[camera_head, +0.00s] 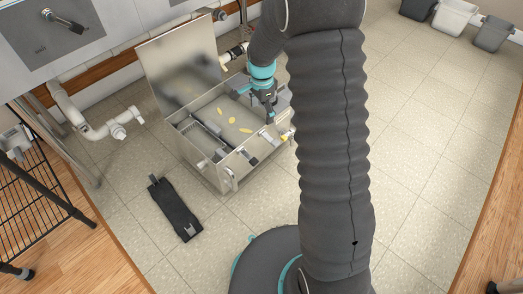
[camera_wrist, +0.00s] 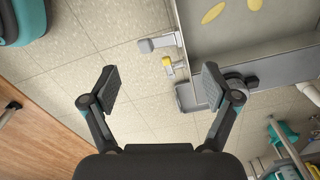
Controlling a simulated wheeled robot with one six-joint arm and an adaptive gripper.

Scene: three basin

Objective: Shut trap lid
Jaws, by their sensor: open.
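The trap is a steel box (camera_head: 210,158) on the tiled floor. Its steel lid (camera_head: 180,65) stands raised at the back edge, tilted up, so the box is open. Inside, several yellow pieces (camera_head: 231,120) lie on a grey surface. My gripper (camera_head: 270,108) is over the right part of the box, near its right wall. In the wrist view my gripper (camera_wrist: 155,85) is open with nothing between its fingers. That view shows a corner of the box, with a latch (camera_wrist: 158,43) and a yellow-ended part (camera_wrist: 168,66) on its outside. The lid cannot be made out there.
A black flat part (camera_head: 175,208) lies on the floor in front of the box. White pipes (camera_head: 105,128) run at the left, and a black wire rack (camera_head: 40,185) stands at far left. Bins (camera_head: 455,18) stand at the back right. Tiles right of my arm are clear.

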